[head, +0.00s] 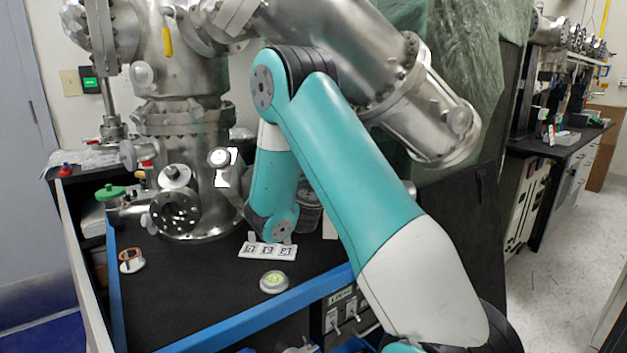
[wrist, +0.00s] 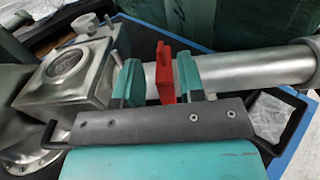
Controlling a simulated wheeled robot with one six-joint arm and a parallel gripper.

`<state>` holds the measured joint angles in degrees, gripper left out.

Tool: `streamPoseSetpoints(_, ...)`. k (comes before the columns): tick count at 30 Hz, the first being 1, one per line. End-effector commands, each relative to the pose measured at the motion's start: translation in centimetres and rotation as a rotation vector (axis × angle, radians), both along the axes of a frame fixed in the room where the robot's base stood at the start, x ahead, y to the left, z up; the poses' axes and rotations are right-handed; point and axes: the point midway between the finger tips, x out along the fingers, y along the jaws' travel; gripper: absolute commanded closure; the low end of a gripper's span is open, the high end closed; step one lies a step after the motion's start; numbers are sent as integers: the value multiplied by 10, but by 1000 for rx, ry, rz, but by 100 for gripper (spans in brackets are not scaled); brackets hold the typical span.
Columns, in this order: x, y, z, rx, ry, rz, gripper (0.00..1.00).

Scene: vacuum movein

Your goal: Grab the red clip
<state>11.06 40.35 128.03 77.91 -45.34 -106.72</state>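The red clip (wrist: 166,74) stands up between the two teal fingers of my gripper (wrist: 157,66) in the wrist view. It is close to the right finger, and I cannot tell whether it touches it. A gap shows between the clip and the left finger, so my gripper is open. The lower part of the clip is hidden behind the dark gripper body. In the head view my gripper is hidden behind my own arm and the steel parts, and I cannot make out the clip there.
A steel tube (wrist: 248,70) runs behind the fingers, and a steel block with a round port (wrist: 68,68) is at left. In the head view a steel chamber (head: 185,125) stands on the black table (head: 190,285). A white marker strip (head: 267,251) and a round puck (head: 273,282) lie in front.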

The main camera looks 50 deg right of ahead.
Motion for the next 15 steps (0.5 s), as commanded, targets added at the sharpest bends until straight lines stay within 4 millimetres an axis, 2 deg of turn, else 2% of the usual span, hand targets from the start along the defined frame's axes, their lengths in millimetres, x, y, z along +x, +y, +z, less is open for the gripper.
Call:
streamPoseSetpoints(6, 20, -31, 3, 0, -2, -5, 64)
streamPoseSetpoints(10, 27, -39, 2, 0, -1, -2, 64)
streamPoseSetpoints(15, 28, -39, 0, -1, -1, 0, 64)
